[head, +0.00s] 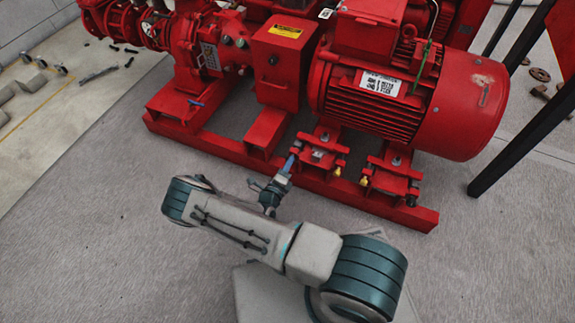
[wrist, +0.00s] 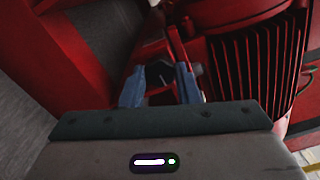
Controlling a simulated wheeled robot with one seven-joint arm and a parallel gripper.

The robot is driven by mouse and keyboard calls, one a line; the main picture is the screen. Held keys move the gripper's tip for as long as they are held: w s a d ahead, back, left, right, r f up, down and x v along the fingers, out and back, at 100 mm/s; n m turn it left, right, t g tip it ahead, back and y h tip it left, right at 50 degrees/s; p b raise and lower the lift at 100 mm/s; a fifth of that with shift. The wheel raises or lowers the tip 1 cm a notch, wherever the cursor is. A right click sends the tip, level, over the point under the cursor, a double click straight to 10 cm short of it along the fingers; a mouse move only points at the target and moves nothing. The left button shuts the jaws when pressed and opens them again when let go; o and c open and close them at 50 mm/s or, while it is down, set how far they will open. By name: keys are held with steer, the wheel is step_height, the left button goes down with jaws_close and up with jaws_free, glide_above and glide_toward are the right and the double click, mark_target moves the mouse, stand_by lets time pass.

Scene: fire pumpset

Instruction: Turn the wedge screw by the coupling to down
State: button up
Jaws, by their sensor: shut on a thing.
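My gripper (head: 291,163) reaches the near left side of the left motor foot, on the red base frame, close to the coupling guard. In the wrist view my gripper (wrist: 160,84) has its two blue-grey fingers on either side of a small dark grey piece, the wedge screw (wrist: 160,73), and is shut on it. The fingers partly cover the screw, and its turned angle cannot be told. In the head view the screw is hidden behind my gripper. The left motor foot (head: 318,154) has a bolt on top and a yellow-tipped piece (head: 337,171) at its right.
The ribbed red motor (head: 400,90) stands above the feet. The coupling guard box (head: 280,65) with a yellow label is to the left. A second motor foot (head: 390,180) stands to the right. The grey floor (head: 110,220) in front of the frame is clear.

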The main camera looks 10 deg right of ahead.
steer(key=shift+s+a+f+n+b, duration=0.1)
steer(key=shift+n+b, duration=0.55)
steer(key=shift+n, duration=8.15)
steer(key=o, duration=1)
